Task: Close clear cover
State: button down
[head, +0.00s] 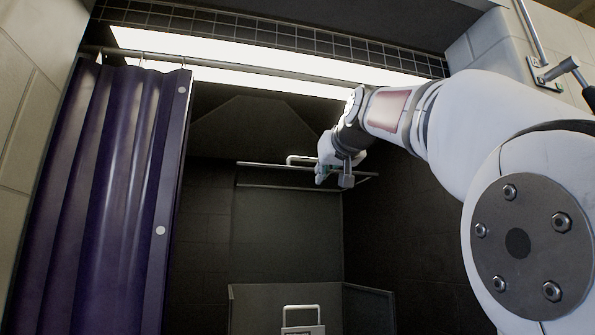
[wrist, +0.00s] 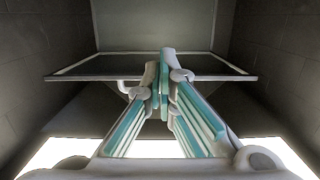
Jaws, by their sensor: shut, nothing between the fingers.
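The clear cover (head: 255,165) appears as a thin framed panel seen nearly edge-on, inside the dark booth. It looks raised, standing out roughly level. A pale bar handle (head: 292,158) shows at its upper side. My gripper (head: 322,178) overlaps the cover's right part in the head view; contact cannot be told. In the wrist view, the cover's frame (wrist: 80,69) spans behind the fingers, and part of a pale handle (wrist: 128,89) shows left of them. My gripper (wrist: 160,62) is shut and empty, its fingertips together in front of the frame.
A purple curtain (head: 110,200) hangs at the booth's left side from a rail (head: 240,72). Below, a dark box-like panel (head: 260,305) has a pale handle (head: 300,308). Dark block walls (wrist: 285,55) close in on both sides. A bright light strip (head: 220,55) runs overhead.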

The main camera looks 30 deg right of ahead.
jog(key=shift+w+d+f+p, duration=0.15)
jog(key=shift+w+f, duration=0.2)
jog(key=shift+f, duration=0.35)
jog(key=shift+w+d+f+p, duration=0.1)
jog(key=shift+w+f, duration=0.3)
jog(key=shift+f, duration=0.3)
jog(key=shift+w+d+f+p, duration=0.15)
jog(key=shift+w+f, duration=0.2)
jog(key=shift+f, duration=0.35)
dwell(0.8)
